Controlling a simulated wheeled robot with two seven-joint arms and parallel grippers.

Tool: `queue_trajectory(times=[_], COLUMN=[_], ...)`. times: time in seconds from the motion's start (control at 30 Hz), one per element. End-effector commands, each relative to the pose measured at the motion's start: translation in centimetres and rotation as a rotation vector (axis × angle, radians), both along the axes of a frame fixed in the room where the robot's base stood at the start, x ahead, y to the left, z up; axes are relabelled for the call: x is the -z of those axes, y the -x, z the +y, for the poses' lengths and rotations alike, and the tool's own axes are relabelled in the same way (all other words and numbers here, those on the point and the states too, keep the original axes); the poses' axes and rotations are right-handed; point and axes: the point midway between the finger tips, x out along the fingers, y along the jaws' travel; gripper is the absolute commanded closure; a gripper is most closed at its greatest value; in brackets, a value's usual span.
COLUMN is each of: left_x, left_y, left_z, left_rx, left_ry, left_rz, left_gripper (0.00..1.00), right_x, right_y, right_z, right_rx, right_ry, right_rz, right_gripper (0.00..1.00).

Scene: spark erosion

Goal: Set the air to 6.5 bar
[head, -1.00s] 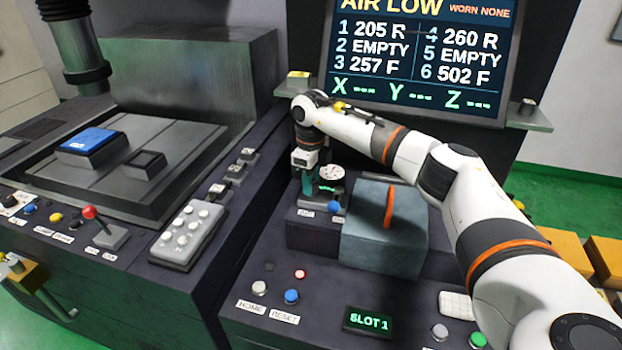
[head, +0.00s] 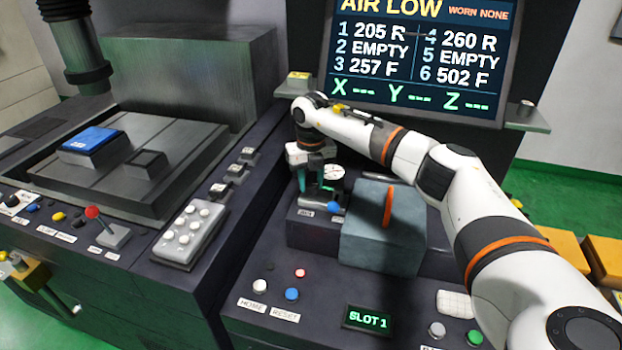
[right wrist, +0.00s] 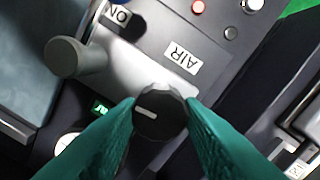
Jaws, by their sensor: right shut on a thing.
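The black air knob (right wrist: 159,112) has a white pointer mark and stands beside the AIR label (right wrist: 181,55) in the right wrist view. My right gripper (right wrist: 160,118) is shut on the knob, its two green fingers on either side. In the head view my right gripper (head: 309,180) reaches down at the small air panel and hides most of the knob. The white-faced gauge (head: 333,173) sits just right of the gripper; its needle is too small to read. The screen (head: 425,60) reads AIR LOW. My left gripper is not in view.
A blue-tipped lever (head: 334,207) stands close in front of the gripper. A grey-blue box with an orange handle (head: 385,230) is just to the right. The front panel has HOME and RESET buttons (head: 292,294) and a SLOT 1 display (head: 368,318).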

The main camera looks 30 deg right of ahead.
Motion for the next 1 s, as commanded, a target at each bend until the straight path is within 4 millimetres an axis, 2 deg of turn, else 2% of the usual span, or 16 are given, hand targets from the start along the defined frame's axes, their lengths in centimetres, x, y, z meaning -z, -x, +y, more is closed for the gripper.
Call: queue_trajectory(times=[0.3,0.77,0.8,0.93,1.0], left_x=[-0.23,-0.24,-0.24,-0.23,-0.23], left_y=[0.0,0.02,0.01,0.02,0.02], left_z=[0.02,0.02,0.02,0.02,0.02], left_rx=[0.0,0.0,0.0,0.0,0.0], left_ry=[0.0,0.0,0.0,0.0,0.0], left_rz=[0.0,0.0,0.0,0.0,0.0], left_gripper=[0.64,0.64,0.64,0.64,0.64], right_x=[-0.26,-0.26,-0.27,-0.21,-0.16], right_y=[-0.12,-0.13,-0.13,-0.09,-0.08], right_z=[-0.09,-0.08,-0.08,-0.07,-0.05], right_rx=[0.099,0.111,0.111,0.11,0.11], right_ry=[0.0,0.0,0.0,0.0,-0.001], right_rz=[-0.005,-0.006,-0.006,-0.005,-0.004], right_gripper=[0.89,0.89,0.64,0.44,0.44])
